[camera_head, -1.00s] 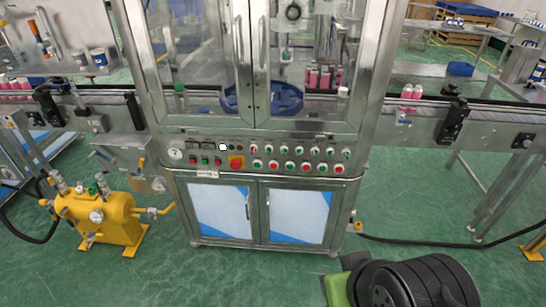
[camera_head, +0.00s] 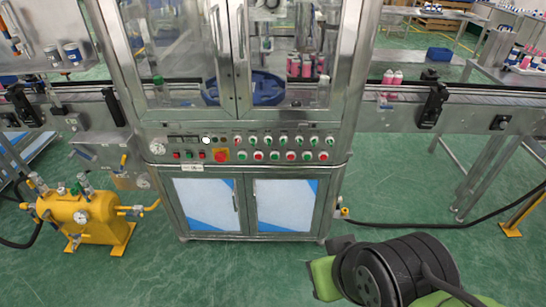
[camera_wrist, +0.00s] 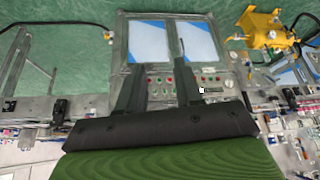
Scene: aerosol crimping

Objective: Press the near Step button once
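The control panel (camera_head: 250,148) runs across the front of the steel machine, below its glass doors. Labels are too small to read, so I cannot tell which is the Step button. My gripper (camera_wrist: 158,66) is open and empty, its two dark fingers apart and overlapping the panel in the upside-down wrist view. The panel is apart from my arm in the head view.
A yellow pump unit (camera_head: 85,218) stands on the floor at left. A black hose (camera_head: 420,225) runs along the floor at right. The green floor before the cabinet doors (camera_head: 287,204) is clear.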

